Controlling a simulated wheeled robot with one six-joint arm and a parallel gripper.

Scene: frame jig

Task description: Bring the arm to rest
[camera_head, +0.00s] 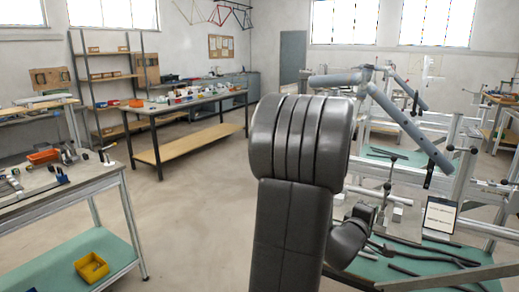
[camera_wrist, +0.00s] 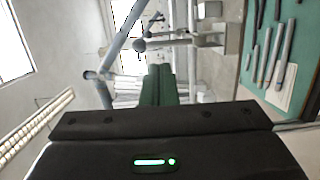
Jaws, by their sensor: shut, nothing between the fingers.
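My gripper (camera_wrist: 157,68) shows in the wrist view, its two dark green fingers side by side, shut and empty. They stick out beyond the black gripper body with a green light at the bottom of that view. My dark arm rises upright through the middle of the head view, with a ribbed joint on top and another link low at its right. My gripper cannot be made out in the head view. Behind the fingers in the wrist view is a grey tube frame (camera_wrist: 122,42), seen turned sideways and apart from them.
Right of my arm stands a metal jig with a tube frame (camera_head: 405,120), a small sign (camera_head: 440,216) and dark tubes on a green shelf. At left is a bench (camera_head: 60,200) with a yellow bin (camera_head: 91,267) below. A long table (camera_head: 190,104) stands behind. Floor between is clear.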

